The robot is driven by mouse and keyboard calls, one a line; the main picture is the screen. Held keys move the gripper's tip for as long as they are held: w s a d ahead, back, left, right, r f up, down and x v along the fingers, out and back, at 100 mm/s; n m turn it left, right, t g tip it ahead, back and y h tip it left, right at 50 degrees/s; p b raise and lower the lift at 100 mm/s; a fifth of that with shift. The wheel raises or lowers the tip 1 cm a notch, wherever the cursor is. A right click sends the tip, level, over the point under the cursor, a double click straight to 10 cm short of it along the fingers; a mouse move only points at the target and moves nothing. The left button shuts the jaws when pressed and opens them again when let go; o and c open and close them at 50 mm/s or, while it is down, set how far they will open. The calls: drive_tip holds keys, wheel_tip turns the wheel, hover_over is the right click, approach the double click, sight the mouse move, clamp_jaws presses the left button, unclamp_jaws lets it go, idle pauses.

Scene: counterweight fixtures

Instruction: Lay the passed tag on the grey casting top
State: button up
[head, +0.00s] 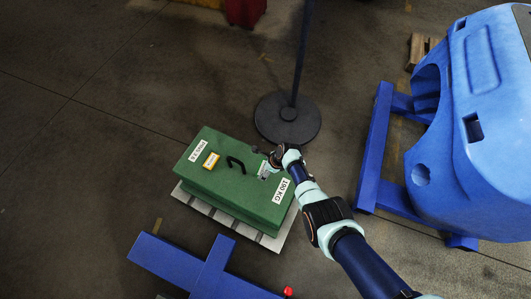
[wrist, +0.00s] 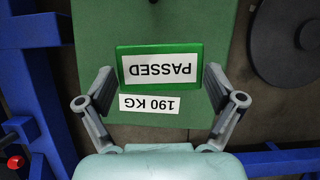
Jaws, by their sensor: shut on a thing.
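My gripper (head: 267,166) is over the near right end of a green casting (head: 224,182). In the wrist view my gripper (wrist: 160,78) is shut on a green-bordered tag (wrist: 160,68) that reads PASSED, upside down in the picture. The tag lies between the fingertips, over the casting's green top (wrist: 155,25). I cannot tell whether the tag touches the top. A white 190 KG label (wrist: 149,104) shows just below the tag in the wrist view. The casting in view is green; no grey casting shows.
The casting sits on a pale slatted pallet (head: 268,242). A dark handle (head: 236,163) and a yellow-bordered tag (head: 211,160) are on its top. A post on a round black base (head: 287,119) stands behind. Blue frames (head: 205,272) lie in front; a large blue machine (head: 470,130) stands right.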

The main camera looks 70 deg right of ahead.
wheel_tip(320, 180, up, 9)
drive_tip(key=p, duration=0.4)
drive_tip(key=shift+p, duration=0.3)
